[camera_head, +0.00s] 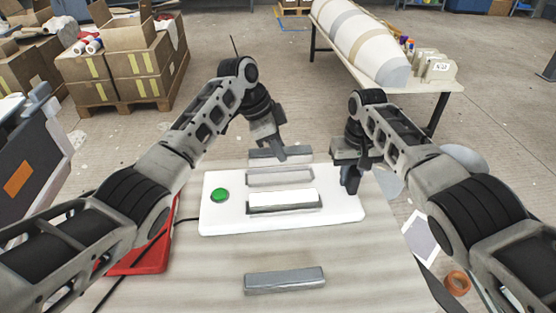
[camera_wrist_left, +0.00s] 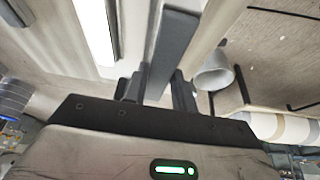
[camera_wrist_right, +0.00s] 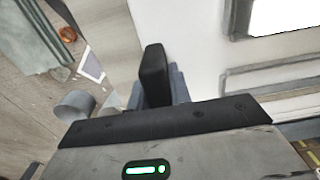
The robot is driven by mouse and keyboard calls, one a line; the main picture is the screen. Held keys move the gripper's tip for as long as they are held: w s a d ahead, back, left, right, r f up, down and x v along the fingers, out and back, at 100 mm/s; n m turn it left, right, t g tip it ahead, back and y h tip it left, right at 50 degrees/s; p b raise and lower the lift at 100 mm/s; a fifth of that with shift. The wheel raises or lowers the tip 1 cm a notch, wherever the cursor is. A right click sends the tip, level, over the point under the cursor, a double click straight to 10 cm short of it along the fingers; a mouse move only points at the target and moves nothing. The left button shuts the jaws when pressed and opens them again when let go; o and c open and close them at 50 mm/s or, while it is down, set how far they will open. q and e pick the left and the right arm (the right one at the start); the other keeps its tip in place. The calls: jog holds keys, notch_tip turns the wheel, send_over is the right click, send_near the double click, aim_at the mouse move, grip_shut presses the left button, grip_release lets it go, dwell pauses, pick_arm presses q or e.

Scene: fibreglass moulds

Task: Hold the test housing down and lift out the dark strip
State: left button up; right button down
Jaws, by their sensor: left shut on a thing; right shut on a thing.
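The white test housing (camera_head: 340,212) lies on the table, with a green button (camera_head: 220,195) at its left. It has a bright white window (camera_head: 284,201) and, behind that, an empty-looking grey-rimmed slot (camera_head: 280,177). My left gripper (camera_head: 280,150) is shut on the dark strip (camera_head: 262,153), which shows apart from the slot at the housing's back edge. The strip (camera_wrist_left: 172,45) crosses between the fingers in the left wrist view. My right gripper (camera_head: 350,178) is shut on the housing's right end; in the right wrist view the housing (camera_wrist_right: 200,45) fills the middle.
A grey bar (camera_head: 285,280) lies on the bare table (camera_head: 225,262) in front of the housing. A red object (camera_head: 150,258) is at the table's left. Cardboard boxes (camera_head: 135,65) stand back left, and another table with a large white mould (camera_head: 360,40) stands back right.

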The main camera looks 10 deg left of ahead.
pick_arm(q)
jog(key=shift+r, duration=2.35)
pick_arm(e)
jog(key=c, duration=1.2)
grip_release()
jog(key=shift+r, duration=0.1)
